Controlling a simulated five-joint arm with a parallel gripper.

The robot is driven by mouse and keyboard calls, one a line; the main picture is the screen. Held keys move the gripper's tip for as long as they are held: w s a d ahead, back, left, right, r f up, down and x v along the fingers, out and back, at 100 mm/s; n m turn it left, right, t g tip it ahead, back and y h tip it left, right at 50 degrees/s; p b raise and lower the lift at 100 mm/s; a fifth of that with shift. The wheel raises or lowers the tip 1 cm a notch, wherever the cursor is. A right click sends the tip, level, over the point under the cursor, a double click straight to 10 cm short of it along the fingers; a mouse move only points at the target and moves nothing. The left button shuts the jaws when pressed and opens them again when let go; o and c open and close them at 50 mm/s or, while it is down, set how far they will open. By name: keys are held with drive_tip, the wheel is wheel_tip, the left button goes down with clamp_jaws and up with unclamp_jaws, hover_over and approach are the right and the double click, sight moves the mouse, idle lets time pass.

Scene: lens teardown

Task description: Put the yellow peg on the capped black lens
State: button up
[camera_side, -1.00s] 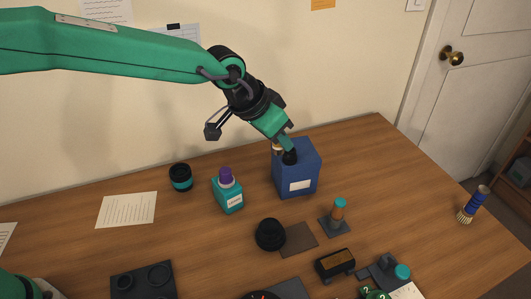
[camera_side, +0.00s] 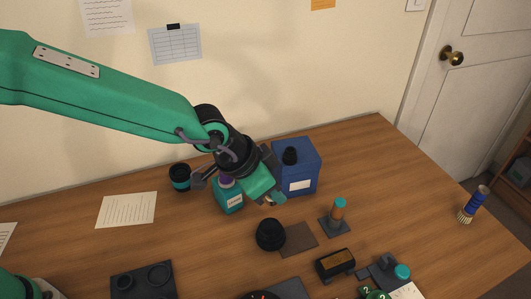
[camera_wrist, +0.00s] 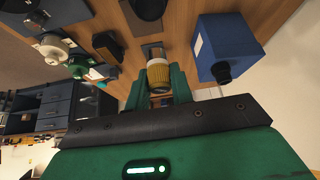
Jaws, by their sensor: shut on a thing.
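The yellow peg (camera_wrist: 158,76), ribbed and with a pale end, sits between the two green fingers of my gripper (camera_wrist: 160,88) in the wrist view. My gripper is shut on it. In the side view my gripper (camera_side: 274,202) is above the table, with a small tan tip showing; most of the peg is hidden there. The black lens (camera_side: 270,236) stands on the table beside a flat brown mat, below my gripper in the picture and apart from it. A dark round thing (camera_wrist: 148,8), probably this lens, is cut by the wrist view's top edge.
The blue box (camera_side: 302,170) with a black knob is just right of my gripper; it also shows in the wrist view (camera_wrist: 226,40). A teal bottle (camera_side: 228,200) is close at left. A stand (camera_side: 335,227) and black block (camera_side: 335,265) are at right.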

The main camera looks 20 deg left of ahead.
sight(272, 202)
drive_tip(key=shift+f, duration=2.05)
drive_tip(key=shift+f, duration=0.1)
drive_tip(key=shift+f, duration=1.9)
drive_tip(key=shift+f, duration=0.1)
drive_tip(key=o, duration=0.9)
drive_tip(key=shift+o, duration=0.2)
drive_tip(key=shift+r, duration=0.2)
drive_tip(key=v, duration=1.2)
